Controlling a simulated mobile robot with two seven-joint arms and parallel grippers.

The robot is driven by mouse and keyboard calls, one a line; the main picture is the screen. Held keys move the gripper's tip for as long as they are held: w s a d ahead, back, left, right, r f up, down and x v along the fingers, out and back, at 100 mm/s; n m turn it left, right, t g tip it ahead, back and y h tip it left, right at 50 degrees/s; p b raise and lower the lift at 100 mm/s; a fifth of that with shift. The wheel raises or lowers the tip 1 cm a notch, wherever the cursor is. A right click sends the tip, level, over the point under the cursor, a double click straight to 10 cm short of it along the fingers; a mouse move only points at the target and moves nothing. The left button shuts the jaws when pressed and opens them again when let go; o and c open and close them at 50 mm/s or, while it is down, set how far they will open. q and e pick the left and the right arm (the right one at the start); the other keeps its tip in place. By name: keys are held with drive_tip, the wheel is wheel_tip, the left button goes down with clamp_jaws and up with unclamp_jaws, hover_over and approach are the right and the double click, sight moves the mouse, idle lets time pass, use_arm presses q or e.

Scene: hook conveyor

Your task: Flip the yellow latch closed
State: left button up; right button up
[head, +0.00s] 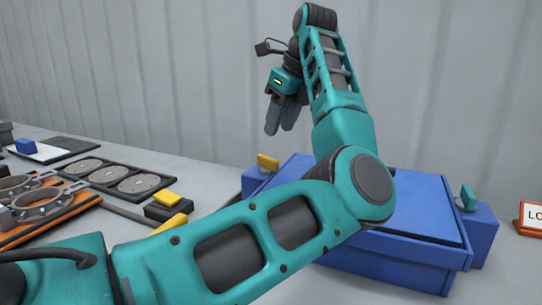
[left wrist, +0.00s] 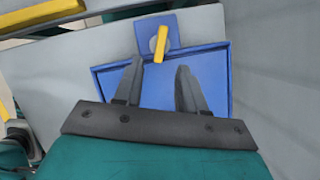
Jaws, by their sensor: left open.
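The yellow latch (head: 268,162) sits on top of a small blue block (head: 254,180) at the left side of the blue box (head: 418,205). In the left wrist view the latch (left wrist: 161,44) is a short yellow bar on a round grey pivot, slightly tilted, its lower end reaching the box's edge. My left gripper (head: 281,128) hangs above the box's back left area, fingers pointing down, apart from the latch. Its fingers (left wrist: 158,72) are open with nothing between them. A teal latch (head: 468,197) stands on the box's right block. My left arm hides part of the box. My right gripper is out of view.
On the left of the table are a dark tray with grey discs (head: 139,183), an orange fixture with rings (head: 40,205) and a yellow-topped black block (head: 166,205). A sign (head: 533,214) stands at the right edge. A grey wall is behind.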

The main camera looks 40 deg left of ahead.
sight(268, 158)
use_arm(q)
drive_tip(key=b+x, duration=0.1)
drive_tip(key=x, duration=0.8)
drive_tip(key=shift+r, duration=0.1)
clamp_jaws()
